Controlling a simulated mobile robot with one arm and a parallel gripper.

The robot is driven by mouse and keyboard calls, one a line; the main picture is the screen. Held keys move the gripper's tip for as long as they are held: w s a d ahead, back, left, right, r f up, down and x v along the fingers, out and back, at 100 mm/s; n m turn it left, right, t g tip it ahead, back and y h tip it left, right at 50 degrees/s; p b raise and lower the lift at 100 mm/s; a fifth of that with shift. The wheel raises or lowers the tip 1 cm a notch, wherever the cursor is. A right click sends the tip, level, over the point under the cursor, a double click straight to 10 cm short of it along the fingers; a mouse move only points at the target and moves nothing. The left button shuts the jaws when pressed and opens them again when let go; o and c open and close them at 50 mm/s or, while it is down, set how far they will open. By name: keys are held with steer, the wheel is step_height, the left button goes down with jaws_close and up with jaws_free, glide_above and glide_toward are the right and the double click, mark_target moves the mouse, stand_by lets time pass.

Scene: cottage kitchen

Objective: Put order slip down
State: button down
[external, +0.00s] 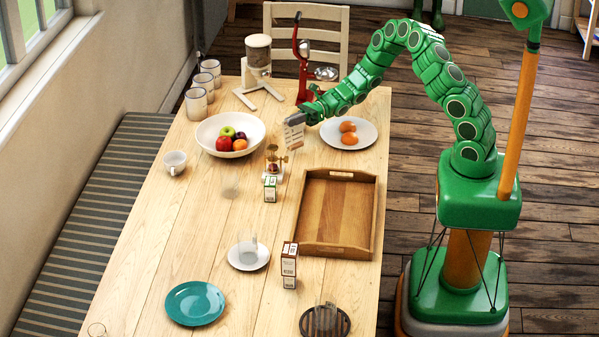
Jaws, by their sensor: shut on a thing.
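The order slip (293,137) is a small pale card with dark print. It is upright, slightly tilted, at the end of my green arm. My gripper (301,118) is shut on its top edge. The slip appears above the wooden table (200,250), between the fruit bowl and the white plate with eggs. The fingertips are small here, and I cannot tell exactly how high the slip's lower edge is above the table.
A fruit bowl (230,135) is left of the slip, and a white plate (366,137) with brown eggs is right. A brass stand (275,161) and small carton (270,189) are just below. A wooden tray (312,212), red press (301,60) and teal plate (195,303) also occupy the table.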

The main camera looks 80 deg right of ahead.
mark_target(295, 133)
steer(key=shift+w+d+f, duration=0.1)
steer(key=shift+w+f, duration=0.1)
steer(key=shift+f, duration=0.8)
steer(key=shift+w+f, duration=0.2)
steer(key=shift+f, duration=0.8)
steer(key=c, duration=1.3)
jaws_free()
steer(key=shift+f, duration=0.1)
